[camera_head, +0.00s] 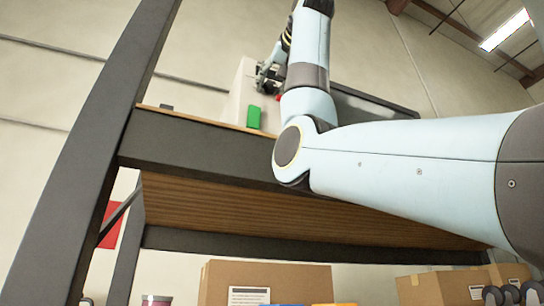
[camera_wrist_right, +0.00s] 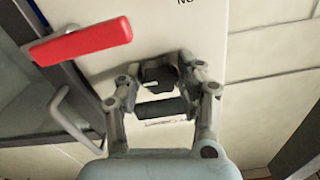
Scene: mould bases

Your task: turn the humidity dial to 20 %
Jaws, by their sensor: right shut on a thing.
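The humidity dial is a dark round knob (camera_wrist_right: 160,74) with a short white mark, on a pale panel (camera_wrist_right: 258,18) in the right wrist view. My right gripper (camera_wrist_right: 162,80) has its two fingers on either side of the knob and is shut on it. A dark bar-like part lies just below the knob, between the fingers. The dial's scale is too small or hidden to read. In the head view my right gripper (camera_head: 268,79) is small, in front of the pale box (camera_head: 240,88) above the shelf. My left gripper is not clearly seen.
A red lever (camera_wrist_right: 82,41) and a grey loop handle (camera_wrist_right: 66,112) sit left of the gripper in the wrist view. In the head view a green block (camera_head: 254,117) stands on the upper shelf (camera_head: 190,137). Cardboard boxes (camera_head: 300,278) stand below.

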